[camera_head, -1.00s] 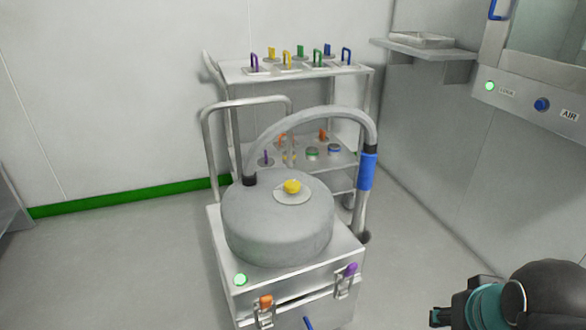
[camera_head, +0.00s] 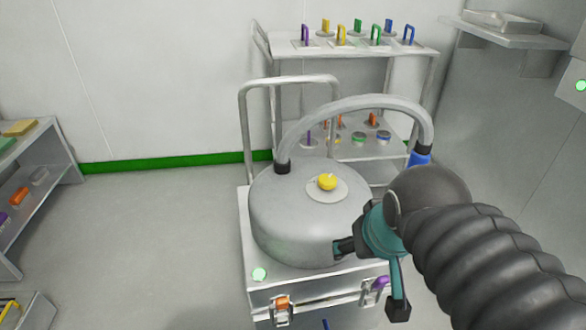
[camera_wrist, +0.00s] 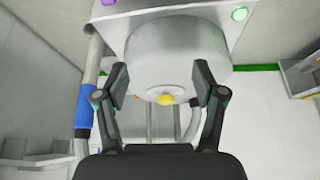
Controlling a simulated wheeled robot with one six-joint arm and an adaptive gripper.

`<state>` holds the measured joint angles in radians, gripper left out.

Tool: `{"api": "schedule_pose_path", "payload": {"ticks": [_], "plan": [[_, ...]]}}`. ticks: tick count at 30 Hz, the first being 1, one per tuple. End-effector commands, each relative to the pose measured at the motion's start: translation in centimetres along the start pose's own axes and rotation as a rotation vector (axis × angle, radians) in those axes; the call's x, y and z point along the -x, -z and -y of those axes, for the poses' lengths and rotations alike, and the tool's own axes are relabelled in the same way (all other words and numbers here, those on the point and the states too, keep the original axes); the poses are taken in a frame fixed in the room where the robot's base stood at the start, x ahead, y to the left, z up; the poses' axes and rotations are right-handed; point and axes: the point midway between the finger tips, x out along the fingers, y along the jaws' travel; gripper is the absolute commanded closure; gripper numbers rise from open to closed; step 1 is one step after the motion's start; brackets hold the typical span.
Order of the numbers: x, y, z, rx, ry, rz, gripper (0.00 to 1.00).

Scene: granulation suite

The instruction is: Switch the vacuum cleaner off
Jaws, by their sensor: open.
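The vacuum cleaner (camera_head: 300,222) is a grey round drum on a square metal cart, with a hose arching over it. A yellow knob (camera_head: 327,181) sits on a pale round plate on the drum's top. A green lamp (camera_head: 259,274) glows on the cart's front left corner. My gripper (camera_head: 340,250) is in front of the drum's right side, lower than the knob and apart from it. In the wrist view, which is upside down, my gripper (camera_wrist: 158,78) is open and empty, with the drum (camera_wrist: 175,50) and the yellow knob (camera_wrist: 165,99) beyond its fingers.
A metal trolley (camera_head: 345,48) with coloured handled pieces stands behind the vacuum. A shelf rack (camera_head: 38,150) with coloured items is at the left. An orange latch (camera_head: 282,303) and a purple latch (camera_head: 378,284) are on the cart's front.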

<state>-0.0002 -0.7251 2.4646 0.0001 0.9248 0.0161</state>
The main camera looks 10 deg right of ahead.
Motion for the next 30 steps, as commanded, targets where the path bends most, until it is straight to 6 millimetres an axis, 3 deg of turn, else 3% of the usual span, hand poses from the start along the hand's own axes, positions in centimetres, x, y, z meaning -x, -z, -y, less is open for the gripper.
{"api": "schedule_pose_path", "payload": {"ticks": [5,10,18,24,30], "plan": [[1.0,4.5,0.0,-0.082,-0.007,0.071,0.30],[1.8,10.3,0.3,-0.187,-0.019,0.171,0.30],[1.2,18.7,0.6,-0.356,-0.065,0.328,0.30],[0.0,23.1,0.7,-0.459,-0.106,0.416,0.30],[-0.7,24.9,0.7,-0.511,-0.130,0.459,0.30]]}}
